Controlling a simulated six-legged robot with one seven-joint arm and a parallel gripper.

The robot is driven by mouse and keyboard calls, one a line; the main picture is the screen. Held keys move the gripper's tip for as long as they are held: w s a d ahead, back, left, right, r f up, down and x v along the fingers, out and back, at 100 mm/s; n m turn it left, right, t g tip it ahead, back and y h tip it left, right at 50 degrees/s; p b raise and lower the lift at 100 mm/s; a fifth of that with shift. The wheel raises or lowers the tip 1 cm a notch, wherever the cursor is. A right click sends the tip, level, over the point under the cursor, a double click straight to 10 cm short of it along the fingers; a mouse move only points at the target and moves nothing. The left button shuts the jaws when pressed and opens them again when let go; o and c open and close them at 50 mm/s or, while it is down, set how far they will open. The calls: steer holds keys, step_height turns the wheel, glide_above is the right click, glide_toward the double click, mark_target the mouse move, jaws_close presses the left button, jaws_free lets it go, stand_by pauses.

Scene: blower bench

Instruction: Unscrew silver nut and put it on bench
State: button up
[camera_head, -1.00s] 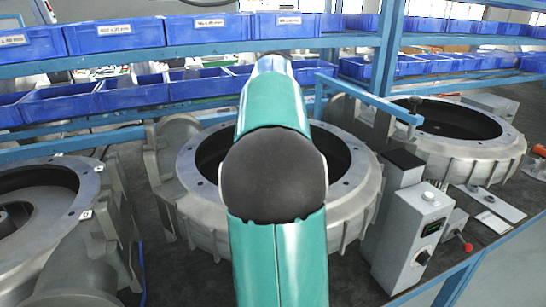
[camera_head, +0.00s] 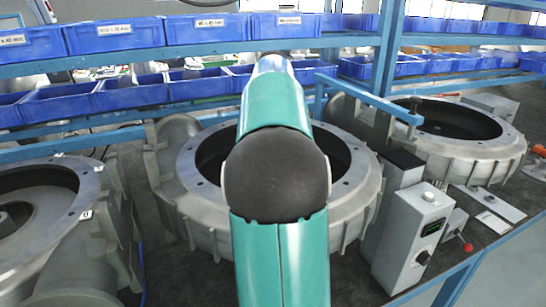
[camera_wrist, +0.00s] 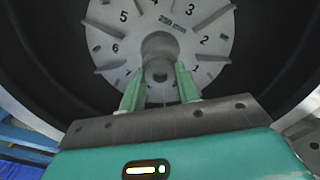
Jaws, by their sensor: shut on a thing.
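In the wrist view, my gripper (camera_wrist: 159,80) reaches its two green fingers to the hub of a grey numbered impeller disc (camera_wrist: 110,20). The fingers are shut on the silver nut (camera_wrist: 160,73), a small grey round part at the hub's middle. The fingers stand on its left and right sides, and the nut's lower part is hard to make out. I cannot tell whether it still sits on a thread. In the head view my green arm covers the middle blower housing's opening, and my gripper and the nut are hidden.
The middle blower housing (camera_head: 205,205) stands on the dark bench (camera_head: 190,285), with one housing at left (camera_head: 100,225) and another at right (camera_head: 470,160). A grey control box (camera_head: 408,235) stands front right. Blue bins (camera_head: 110,35) line the shelves behind. Bare bench shows in front of the middle housing.

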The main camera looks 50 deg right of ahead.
steer(key=n, duration=0.6)
steer(key=shift+n, duration=0.3)
steer(key=n, duration=0.7)
steer(key=shift+r, duration=0.7)
steer(key=shift+r, duration=1.35)
